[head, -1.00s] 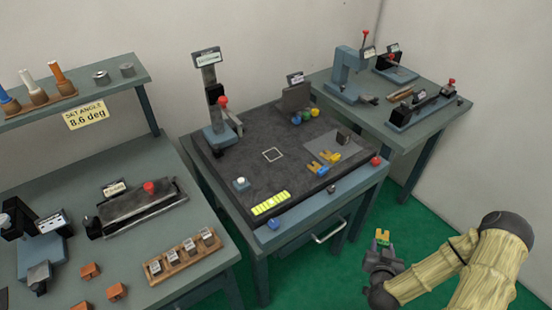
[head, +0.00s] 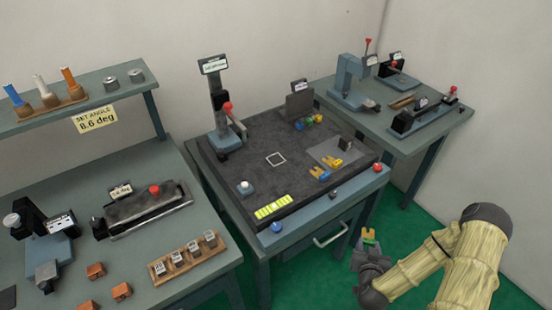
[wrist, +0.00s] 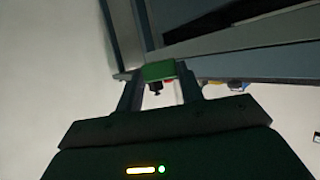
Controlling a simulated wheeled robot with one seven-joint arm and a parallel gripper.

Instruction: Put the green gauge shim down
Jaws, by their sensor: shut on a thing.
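The green gauge shim (head: 369,234) is held in my gripper (head: 368,241) at the lower right of the head view, over the green floor, in front of and to the right of the middle table. In the wrist view the shim (wrist: 158,71) shows as a green block between the two fingers of my gripper (wrist: 160,84), which is shut on it. The shim is apart from the table. Yellow (head: 333,162) and blue (head: 320,174) fork-shaped shims lie on a grey pad (head: 350,153) on the middle table's dark top.
Side tables hold other fixtures.

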